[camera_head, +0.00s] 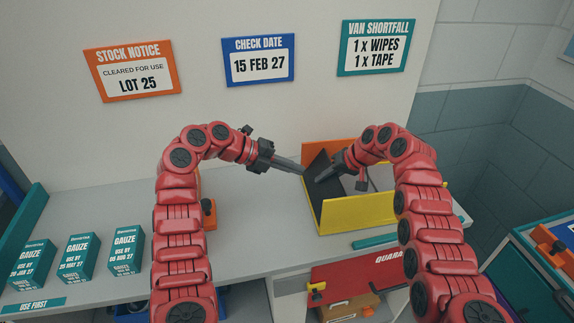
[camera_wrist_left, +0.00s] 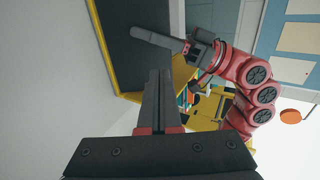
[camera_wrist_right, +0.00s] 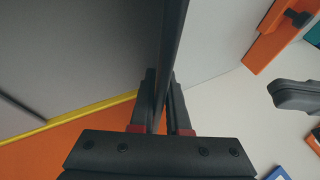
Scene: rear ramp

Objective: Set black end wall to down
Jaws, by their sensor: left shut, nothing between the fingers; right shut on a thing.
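The black end wall (camera_head: 316,164) stands raised at the left end of a box with a yellow front wall (camera_head: 360,214) and an orange back wall. I cannot tell whether it tilts a little. My right gripper (camera_head: 320,178) is shut on the black end wall, which shows edge-on between its fingers in the right wrist view (camera_wrist_right: 174,40). My left gripper (camera_head: 302,170) is shut and empty, its tips just left of the black end wall. In the left wrist view the broad dark face of the black end wall (camera_wrist_left: 135,45) lies beyond the left fingertips (camera_wrist_left: 160,75).
Several teal gauze boxes (camera_head: 77,256) stand at the left of the grey counter (camera_head: 260,235). An orange part (camera_head: 208,213) sits behind my left arm. A teal strip (camera_head: 375,241) lies before the box. A red quarantine panel (camera_head: 350,277) is below the counter.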

